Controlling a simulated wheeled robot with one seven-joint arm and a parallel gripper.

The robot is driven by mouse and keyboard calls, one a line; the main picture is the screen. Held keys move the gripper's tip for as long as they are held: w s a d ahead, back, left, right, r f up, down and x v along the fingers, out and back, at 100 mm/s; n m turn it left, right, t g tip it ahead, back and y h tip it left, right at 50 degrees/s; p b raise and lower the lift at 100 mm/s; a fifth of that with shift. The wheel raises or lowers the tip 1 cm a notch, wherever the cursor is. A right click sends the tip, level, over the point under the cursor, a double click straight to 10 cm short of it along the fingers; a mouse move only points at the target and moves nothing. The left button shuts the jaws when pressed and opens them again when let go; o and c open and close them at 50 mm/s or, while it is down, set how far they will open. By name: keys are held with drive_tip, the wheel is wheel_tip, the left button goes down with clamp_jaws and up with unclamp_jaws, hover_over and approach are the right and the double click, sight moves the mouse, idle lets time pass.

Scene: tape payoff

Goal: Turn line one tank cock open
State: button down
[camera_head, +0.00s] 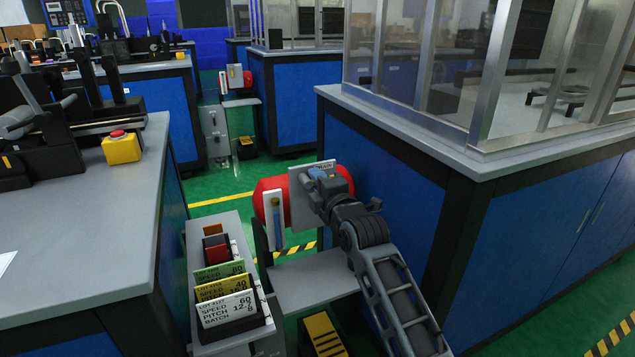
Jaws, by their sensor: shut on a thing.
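A red tank (263,191) lies on its side on a stand in the aisle, with a white plate and a sight tube (277,217) on its front. My gripper (314,183) is at the tank's white plate, reached from the lower right.
A card rack (198,240) with several lot cards stands left of the tank. A grey-topped bench (90,240) with a yellow stop-button box (122,148) is at left. A blue cabinet (375,185) stands close at right. A second red tank (235,77) is farther back.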

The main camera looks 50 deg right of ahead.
drive_tip(key=shift+a, duration=0.1)
drive_tip(key=c, duration=1.1)
unclamp_jaws()
drive_tip(key=shift+p+v, duration=0.55)
drive_tip(key=shift+v, duration=3.35)
